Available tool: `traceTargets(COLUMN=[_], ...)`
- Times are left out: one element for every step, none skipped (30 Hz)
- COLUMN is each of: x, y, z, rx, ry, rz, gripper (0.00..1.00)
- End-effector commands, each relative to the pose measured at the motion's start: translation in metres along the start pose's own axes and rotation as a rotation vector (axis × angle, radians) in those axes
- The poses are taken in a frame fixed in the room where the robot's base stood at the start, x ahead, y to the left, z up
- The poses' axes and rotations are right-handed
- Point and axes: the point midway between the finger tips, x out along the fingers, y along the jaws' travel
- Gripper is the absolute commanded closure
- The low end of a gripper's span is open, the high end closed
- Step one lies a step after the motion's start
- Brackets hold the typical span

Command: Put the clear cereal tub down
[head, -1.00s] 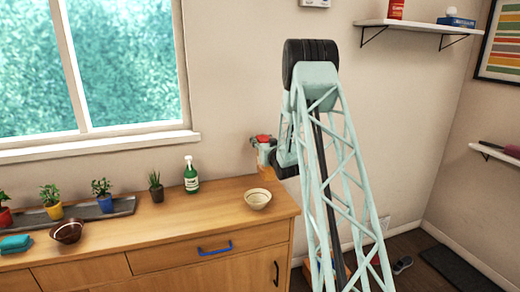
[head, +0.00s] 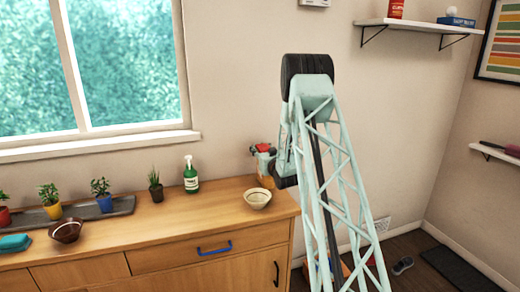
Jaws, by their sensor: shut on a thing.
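The clear cereal tub (head: 264,172) shows as a small orange-brown shape at the back right end of the wooden counter, partly hidden by my arm. My gripper (head: 262,152) is above it, shut on its upper part. The fingertips are too small to make out well. The tub looks upright, with its lower end at or just above the counter top; I cannot tell whether it touches.
A cream bowl (head: 257,199) stands on the counter (head: 190,220) just in front of the tub. A green bottle (head: 191,176) and a small potted plant (head: 155,187) stand to the left. A brown bowl (head: 66,231) is further left. Clear counter lies between the bowls.

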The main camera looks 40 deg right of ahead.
Motion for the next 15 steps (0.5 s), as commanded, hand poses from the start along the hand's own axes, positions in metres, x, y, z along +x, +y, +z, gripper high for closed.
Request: traceTargets(x=[0.0003,0.0003,0.0003,0.0003,0.0003,0.0003,0.0003,0.0003,0.0003,0.0002,0.0002,0.0002,0.0002,0.0001,0.0001], y=[0.0001,0.0001,0.0001,0.0001,0.0001,0.0001,0.0001,0.0001,0.0001,0.0001,0.0001,0.0001,0.0001,0.0000,0.0000], z=[-0.0017,-0.0019,-0.0020,-0.0020,-0.0020,-0.0020,-0.0018,-0.0015,-0.0007,-0.0001,0.0005,0.0011,0.0016,0.0020,0.0016], rx=[0.000,0.000,0.000,0.000,0.000,0.000,0.000,0.000,0.000,0.000,0.000,0.000,0.000,0.000,0.000], ry=[0.002,0.002,0.002,0.002,0.002,0.002,0.002,0.002,0.002,0.002,0.002,0.002,0.002,0.000,0.000], rz=[0.000,0.000,0.000,0.000,0.000,0.000,0.000,0.000,0.000,0.000,0.000,0.000,0.000,0.000,0.000], gripper=[1.00,1.00,1.00,1.00,1.00,1.00,1.00,1.00,1.00,1.00,1.00,1.00,1.00,0.71,0.67])
